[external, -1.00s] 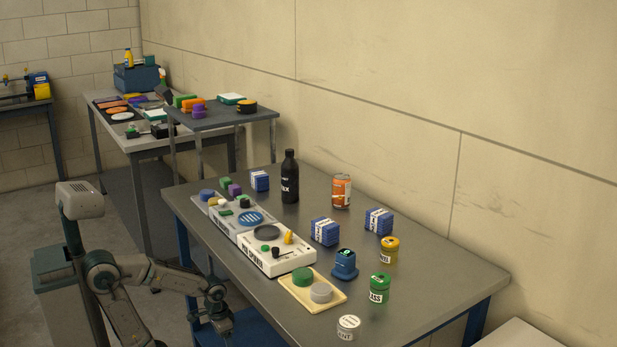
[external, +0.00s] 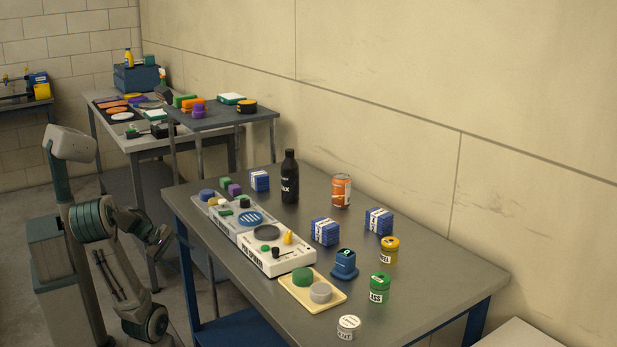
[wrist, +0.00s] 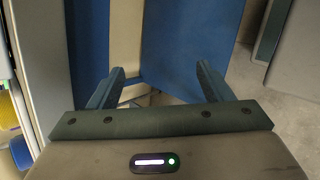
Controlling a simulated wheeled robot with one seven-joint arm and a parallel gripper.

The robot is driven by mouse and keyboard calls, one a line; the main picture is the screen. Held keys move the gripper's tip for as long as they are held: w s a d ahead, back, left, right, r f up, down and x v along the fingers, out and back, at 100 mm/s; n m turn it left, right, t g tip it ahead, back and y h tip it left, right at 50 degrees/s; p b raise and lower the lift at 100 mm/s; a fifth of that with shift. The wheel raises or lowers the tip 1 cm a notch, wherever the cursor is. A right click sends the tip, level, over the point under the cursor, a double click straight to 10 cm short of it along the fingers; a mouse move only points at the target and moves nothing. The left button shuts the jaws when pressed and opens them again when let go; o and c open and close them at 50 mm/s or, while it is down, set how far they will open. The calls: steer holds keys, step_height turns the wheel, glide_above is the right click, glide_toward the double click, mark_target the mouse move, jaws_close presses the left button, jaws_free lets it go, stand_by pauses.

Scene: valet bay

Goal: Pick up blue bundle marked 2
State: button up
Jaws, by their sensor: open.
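Three blue bundles with white bands lie on the grey table. One blue bundle (external: 260,181) is at the far end by the black bottle. A second blue bundle (external: 325,231) sits near the middle, right of the white device. A third blue bundle (external: 379,221) sits toward the back right, by the wall. Their markings are too small to read, so I cannot tell which is marked 2. My gripper (wrist: 160,84) is open and empty in the wrist view, facing blue panels and grey floor. No bundle can be made out there. My arm is left of the table, apart from all bundles.
On the table (external: 415,308) stand a black bottle (external: 289,180), an orange can (external: 341,190), a blue pot (external: 344,264), yellow (external: 389,250), green (external: 380,287) and white (external: 348,327) jars, and a cream tray (external: 328,301). White devices (external: 277,259) line the left edge.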

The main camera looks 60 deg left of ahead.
steer(key=s+a+r+n+y+p, duration=0.2)
steer(key=s+a+r+n+p, duration=0.15)
steer(key=a+r+p, duration=0.6)
steer(key=w+a+r+m+g+p, duration=0.2)
steer(key=w+a+r+g+p, duration=0.3)
steer(key=w+r, duration=0.6)
step_height(320, 180, up, 6)
steer(key=m+g+p, duration=0.3)
steer(key=m+p, duration=0.1)
steer(key=p, duration=1)
glide_above(259, 173)
steer(key=shift+y, duration=0.4)
steer(key=f, duration=0.7)
steer(key=shift+s+d+f, duration=0.15)
steer(key=shift+d+f, duration=0.05)
steer(key=shift+d, duration=0.1)
steer(key=shift+a+f+p, duration=0.15)
steer(key=shift+f+p, duration=0.15)
steer(key=shift+f, duration=1.25)
steer(key=shift+a+f+p, duration=0.15)
steer(key=shift+f+p, duration=0.1)
steer(key=shift+f, duration=1.3)
